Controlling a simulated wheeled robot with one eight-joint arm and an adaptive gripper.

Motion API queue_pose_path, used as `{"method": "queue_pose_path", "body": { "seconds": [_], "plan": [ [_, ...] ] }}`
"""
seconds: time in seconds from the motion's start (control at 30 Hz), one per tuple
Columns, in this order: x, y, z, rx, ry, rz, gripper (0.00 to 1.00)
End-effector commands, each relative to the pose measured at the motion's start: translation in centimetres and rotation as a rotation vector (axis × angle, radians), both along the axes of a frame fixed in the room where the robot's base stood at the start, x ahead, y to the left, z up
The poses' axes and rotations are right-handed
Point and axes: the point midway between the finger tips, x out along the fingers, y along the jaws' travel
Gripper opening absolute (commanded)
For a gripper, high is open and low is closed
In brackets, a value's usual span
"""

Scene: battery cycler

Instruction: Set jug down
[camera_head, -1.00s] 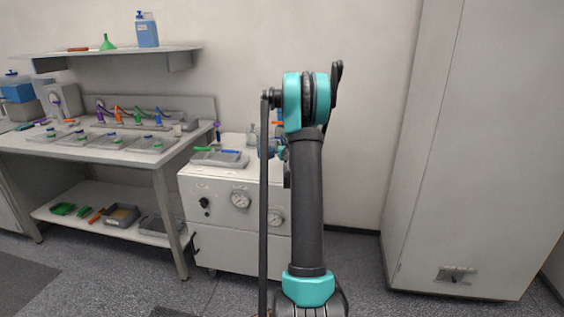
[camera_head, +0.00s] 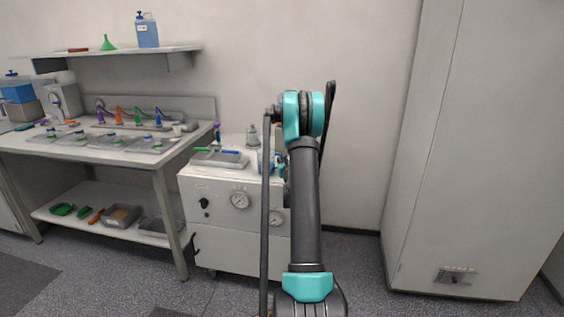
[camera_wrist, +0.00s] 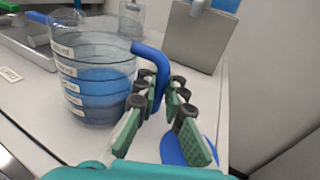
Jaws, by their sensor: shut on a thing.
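The jug (camera_wrist: 88,75) is clear with blue liquid, white level labels and a blue handle (camera_wrist: 152,62). It looks upright over the white cabinet top (camera_wrist: 140,150). I cannot tell whether its base touches the surface. My gripper (camera_wrist: 165,90) is shut on the handle, its green-padded fingers on both sides of it. In the head view, my arm mostly hides the gripper, and a bit of the blue jug (camera_head: 261,161) shows beside the arm above the cabinet (camera_head: 225,185).
A grey tray (camera_head: 232,160) with green and blue tools lies left of the jug on the cabinet top. A glass bottle (camera_head: 252,135) stands behind. In the wrist view, a grey block (camera_wrist: 200,40) stands beyond the gripper and a flat blue item (camera_wrist: 178,152) lies near the fingers.

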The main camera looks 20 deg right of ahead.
Motion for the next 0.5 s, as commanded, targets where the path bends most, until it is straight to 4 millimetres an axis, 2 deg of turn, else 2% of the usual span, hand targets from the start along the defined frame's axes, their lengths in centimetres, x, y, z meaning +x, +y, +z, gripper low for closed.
{"method": "queue_pose_path", "body": {
  "seconds": [0.13, 0.17, 0.3, 0.5],
  "plan": [
    [0.00, 0.00, -0.34, 0.001, 0.000, 0.000, 0.00],
    [0.00, 0.00, -0.33, 0.000, 0.000, 0.000, 0.11],
    [0.00, 0.00, -0.30, 0.000, 0.000, 0.000, 0.29],
    [0.01, 0.01, -0.29, 0.000, 0.000, 0.000, 0.30]
  ]
}}
